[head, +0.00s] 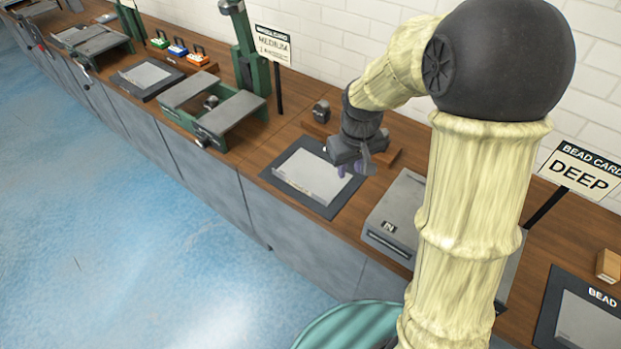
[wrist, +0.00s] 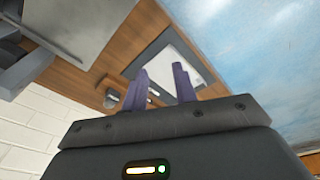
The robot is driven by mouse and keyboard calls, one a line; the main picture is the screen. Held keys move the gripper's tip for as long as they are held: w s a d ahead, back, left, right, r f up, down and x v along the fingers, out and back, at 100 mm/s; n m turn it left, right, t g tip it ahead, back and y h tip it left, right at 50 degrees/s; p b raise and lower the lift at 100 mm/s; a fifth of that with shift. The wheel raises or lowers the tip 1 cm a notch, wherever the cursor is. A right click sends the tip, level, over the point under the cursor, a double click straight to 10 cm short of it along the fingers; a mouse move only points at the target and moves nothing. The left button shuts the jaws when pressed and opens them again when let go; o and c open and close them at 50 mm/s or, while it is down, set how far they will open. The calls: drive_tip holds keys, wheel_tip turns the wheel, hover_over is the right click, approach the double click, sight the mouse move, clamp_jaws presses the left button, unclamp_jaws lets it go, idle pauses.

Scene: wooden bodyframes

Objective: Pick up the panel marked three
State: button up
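I cannot read a three on any panel in either view. The nearest candidate is a pale grey panel (head: 308,177) lying flat on a dark mat (head: 327,210) on the wooden bench. It shows beyond the fingers in the wrist view (wrist: 176,60). My gripper (head: 355,171) hangs over the bench at the right side of that mat in the head view. Its two purple fingers (wrist: 160,68) are apart with nothing between them. Another pale panel (head: 147,74) lies on a mat farther left. A third plate (head: 588,325) is on a mat labelled BEAD at bottom right.
A grey box-like machine (head: 400,215) stands right of the middle mat. A green-framed fixture (head: 215,107) stands to the left. A small dark block (head: 321,110) sits behind the mat. Card signs read MEDIUM (head: 273,45) and DEEP (head: 580,172). The blue floor (head: 110,220) is clear.

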drive_tip(key=w+a+f+n, duration=0.3)
drive_tip(key=w+a, duration=0.3)
drive_tip(key=w, duration=0.2)
drive_tip(key=n+g+b, duration=0.2)
drive_tip(key=n, duration=0.1)
hover_over(299, 188)
drive_tip(key=f, duration=0.3)
drive_tip(key=shift+w, duration=0.3)
wheel_tip(299, 188, down, 12)
drive_tip(key=shift+f+p, duration=0.1)
drive_tip(key=shift+p, duration=1.1)
drive_tip(key=shift+s+a+f+p, duration=0.1)
drive_tip(key=shift+f+p, duration=0.35)
drive_tip(key=shift+f, duration=0.85)
drive_tip(key=shift+s+f+p, duration=0.1)
drive_tip(key=shift+f+p, duration=0.35)
drive_tip(key=shift+f, duration=0.85)
